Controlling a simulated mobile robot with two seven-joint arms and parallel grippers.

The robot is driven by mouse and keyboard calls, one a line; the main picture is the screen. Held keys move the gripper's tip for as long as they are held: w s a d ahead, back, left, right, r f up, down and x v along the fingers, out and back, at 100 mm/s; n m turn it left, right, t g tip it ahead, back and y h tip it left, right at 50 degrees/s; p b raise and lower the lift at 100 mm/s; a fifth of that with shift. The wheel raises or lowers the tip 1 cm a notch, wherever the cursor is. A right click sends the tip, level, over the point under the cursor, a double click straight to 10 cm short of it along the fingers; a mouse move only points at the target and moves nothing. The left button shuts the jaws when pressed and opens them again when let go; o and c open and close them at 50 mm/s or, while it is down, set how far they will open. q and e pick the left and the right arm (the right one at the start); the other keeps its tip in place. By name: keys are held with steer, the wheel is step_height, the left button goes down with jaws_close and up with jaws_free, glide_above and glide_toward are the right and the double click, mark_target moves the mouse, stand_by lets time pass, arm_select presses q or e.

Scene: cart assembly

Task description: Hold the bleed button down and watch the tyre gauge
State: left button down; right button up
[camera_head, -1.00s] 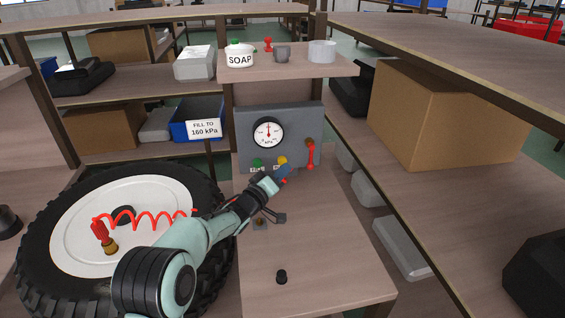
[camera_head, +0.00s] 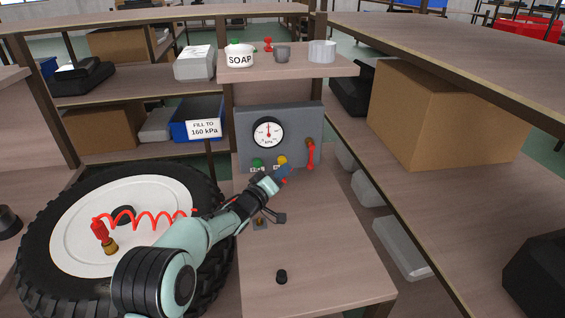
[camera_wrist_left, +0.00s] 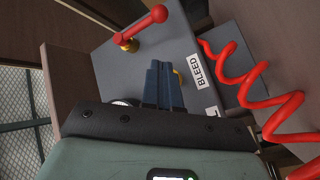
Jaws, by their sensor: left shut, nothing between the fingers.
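The grey panel (camera_head: 300,118) stands at the bench's back. Its round tyre gauge (camera_head: 268,133) has a needle pointing about straight up; the scale numbers are too small to read. A yellow button (camera_head: 282,160) and a green button (camera_head: 257,163) sit below it. My left gripper (camera_head: 284,172) is shut and empty, its blue fingers at the yellow button. In the left wrist view the fingers (camera_wrist_left: 163,84) hide most of that button, which shows as a yellow sliver beside the BLEED label (camera_wrist_left: 197,73). I cannot tell how far it is pressed. My right gripper is out of view.
A red lever (camera_head: 310,154) is right of the buttons. The tyre (camera_head: 40,245) lies at left with a coiled red hose (camera_head: 150,217) over it. A sign (camera_head: 204,129) reads "FILL TO 160 kPa". A small black cap (camera_head: 281,277) stands on the otherwise mostly clear bench front.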

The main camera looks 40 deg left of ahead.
arm_select(q)
steer(key=shift+a, duration=0.1)
stand_by(0.4)
steer(key=shift+w+a+p, duration=0.25)
steer(key=shift+p, duration=0.05)
steer(key=shift+w+a, duration=0.3)
steer(key=shift+a, duration=0.1)
stand_by(0.7)
stand_by(3.6)
steer(key=shift+s+d, duration=0.55)
steer(key=shift+d, duration=0.2)
steer(key=shift+s+d+b, duration=0.25)
steer(key=shift+s+d, duration=0.55)
steer(key=shift+d, duration=0.2)
steer(key=shift+s+d+b, duration=0.25)
steer(key=shift+s+d, duration=0.55)
steer(key=shift+d, duration=0.15)
